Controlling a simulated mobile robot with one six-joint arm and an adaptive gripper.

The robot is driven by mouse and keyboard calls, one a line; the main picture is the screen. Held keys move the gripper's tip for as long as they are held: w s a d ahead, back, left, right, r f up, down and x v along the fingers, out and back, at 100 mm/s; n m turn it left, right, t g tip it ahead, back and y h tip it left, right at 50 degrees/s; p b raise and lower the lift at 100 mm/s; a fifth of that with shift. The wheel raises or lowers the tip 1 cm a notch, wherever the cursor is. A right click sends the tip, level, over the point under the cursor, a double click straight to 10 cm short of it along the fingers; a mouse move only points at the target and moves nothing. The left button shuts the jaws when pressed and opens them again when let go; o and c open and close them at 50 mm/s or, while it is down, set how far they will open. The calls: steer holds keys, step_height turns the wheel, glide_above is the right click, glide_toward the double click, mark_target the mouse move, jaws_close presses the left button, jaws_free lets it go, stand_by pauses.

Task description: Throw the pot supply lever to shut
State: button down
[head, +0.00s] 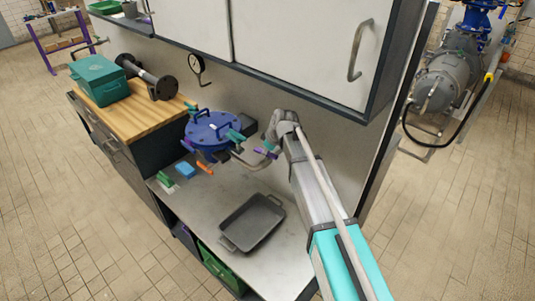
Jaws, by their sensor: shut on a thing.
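A blue round pot (210,135) with a lid and dark handles stands at the back of the grey worktop. A bent metal pipe (243,163) runs from its right side toward my gripper. A small purple lever (265,152) shows at the end of this pipe. My gripper (269,146) is at the lever, right of the pot, and is shut on it. The fingertips are small and partly hidden by the wrist, so the exact grip and the lever's angle are hard to tell. A teal piece (236,136) sits at the pot's right edge.
A dark tray (252,221) lies on the worktop in front. A blue block (186,169) and a green block (165,179) lie left. A green toolbox (99,80) stands on the wooden counter. A white cabinet (290,45) hangs above, close over my wrist.

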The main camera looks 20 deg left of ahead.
steer(key=shift+s, duration=0.2)
steer(key=shift+m+t, duration=0.4)
steer(key=shift+m, duration=0.8)
steer(key=c, duration=0.5)
jaws_free()
steer(key=shift+c, duration=0.2)
steer(key=shift+o, duration=0.3)
steer(key=shift+w, duration=0.1)
